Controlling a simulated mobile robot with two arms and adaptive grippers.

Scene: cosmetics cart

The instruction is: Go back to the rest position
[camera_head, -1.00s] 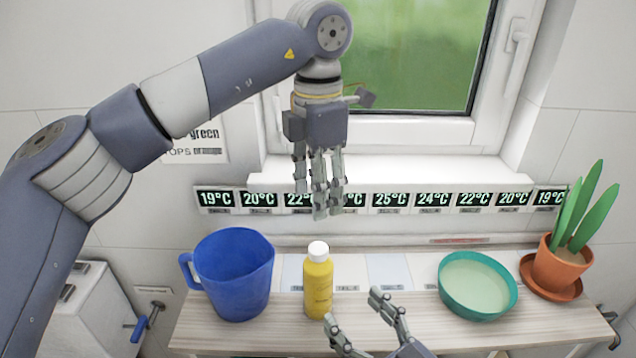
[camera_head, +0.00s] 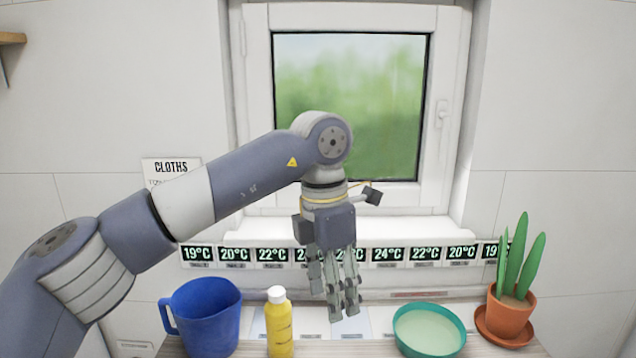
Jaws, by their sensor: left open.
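My left gripper (camera_head: 341,290) hangs fingers down in front of the row of temperature displays, to the right of the yellow bottle and left of the green bowl. Its fingers are open and hold nothing. Its arm comes in from the left across the picture. My right gripper is not in view.
A blue jug (camera_head: 207,318), a yellow bottle (camera_head: 279,328) with a white cap, a green bowl (camera_head: 429,331) and a potted plant (camera_head: 511,312) stand on a wooden top (camera_head: 368,349). Behind are temperature displays (camera_head: 388,254) and a window (camera_head: 350,90).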

